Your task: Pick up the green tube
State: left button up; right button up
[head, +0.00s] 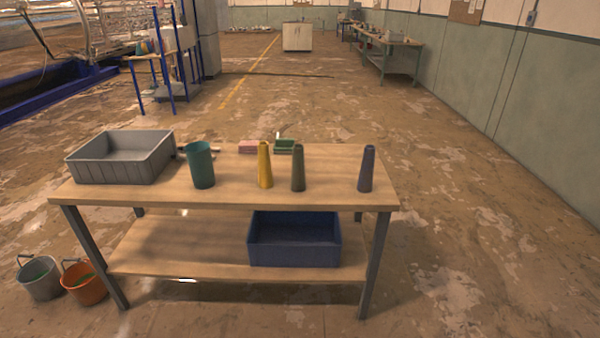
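An olive-green tapered tube (298,169) stands upright on the wooden table (230,192), right of the middle. A yellow tapered tube (264,165) stands close to its left. A dark purple-grey tapered tube (367,170) stands apart near the right end. A wider teal-green cylinder (202,168) stands upright to the left, next to the grey bin. Neither of my grippers shows in the head view.
A grey bin (122,172) fills the table's left end. Pink (249,147) and green (285,146) items lie at the back edge. A blue crate (294,258) sits on the lower shelf. Grey (40,284) and orange (85,290) buckets stand on the floor, left.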

aim_at(298, 178)
jog(key=i+l, duration=0.25)
jog(key=l, duration=0.15)
jog(key=i+l, duration=0.25)
jog(key=l, duration=0.15)
jog(key=i+l+u, duration=0.1)
jog(key=i+l, duration=0.15)
jog(key=l, duration=0.15)
jog(key=i+l, duration=0.2)
jog(key=l, duration=0.25)
